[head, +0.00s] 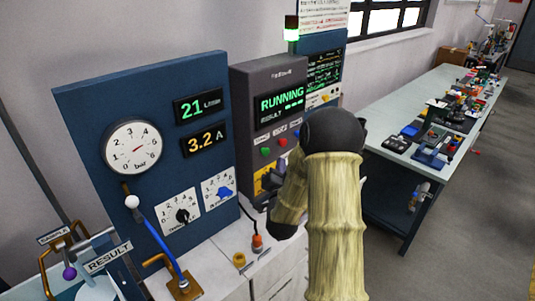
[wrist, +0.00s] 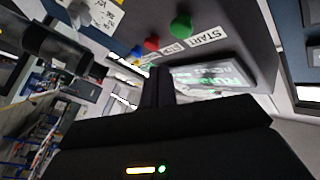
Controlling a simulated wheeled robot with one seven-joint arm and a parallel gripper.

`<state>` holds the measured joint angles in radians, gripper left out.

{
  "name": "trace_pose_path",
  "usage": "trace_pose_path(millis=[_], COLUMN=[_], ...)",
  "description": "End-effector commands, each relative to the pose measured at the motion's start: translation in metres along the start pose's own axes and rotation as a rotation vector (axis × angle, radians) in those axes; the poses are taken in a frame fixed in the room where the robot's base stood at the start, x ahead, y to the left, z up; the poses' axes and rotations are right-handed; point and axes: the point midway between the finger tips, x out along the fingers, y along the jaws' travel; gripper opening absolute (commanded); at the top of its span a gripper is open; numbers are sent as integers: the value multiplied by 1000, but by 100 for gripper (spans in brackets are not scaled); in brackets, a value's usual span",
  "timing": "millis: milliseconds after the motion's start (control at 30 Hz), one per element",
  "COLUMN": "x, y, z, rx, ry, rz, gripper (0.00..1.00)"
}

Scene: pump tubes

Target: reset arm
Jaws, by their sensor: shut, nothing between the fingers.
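My gripper (wrist: 160,78) shows in the wrist view as black fingers held together, with nothing between them. In that view the fingers overlap the grey control panel, seen tilted and upside down. Its green button (wrist: 181,26) by the START label, red button (wrist: 151,44) and blue button are apart from the fingers in the picture. In the head view my tan-sleeved arm rises in front of the panel and bends back down; the fingertips cannot be made out there. The panel screen (head: 281,100) reads RUNNING in green.
Left of the panel, a blue board (head: 85,125) carries a pressure gauge (head: 133,147), readouts of 21 and 3.2 A, and two dials.

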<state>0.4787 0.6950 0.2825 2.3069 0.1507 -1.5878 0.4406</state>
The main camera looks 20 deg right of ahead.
Motion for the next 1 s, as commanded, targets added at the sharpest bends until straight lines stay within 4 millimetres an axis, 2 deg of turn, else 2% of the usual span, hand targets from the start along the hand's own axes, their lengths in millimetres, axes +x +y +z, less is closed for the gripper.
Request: trace_pose_path(millis=[467,667,867,1000], x=[0,-6,-31,-60], y=[-1,-14,-35,-45], z=[1,15,45,62], rx=[-2,-51,-173,-271], ry=[-5,-123,-385,-574], rz=[0,7,24,37], gripper=[0,0,0,0])
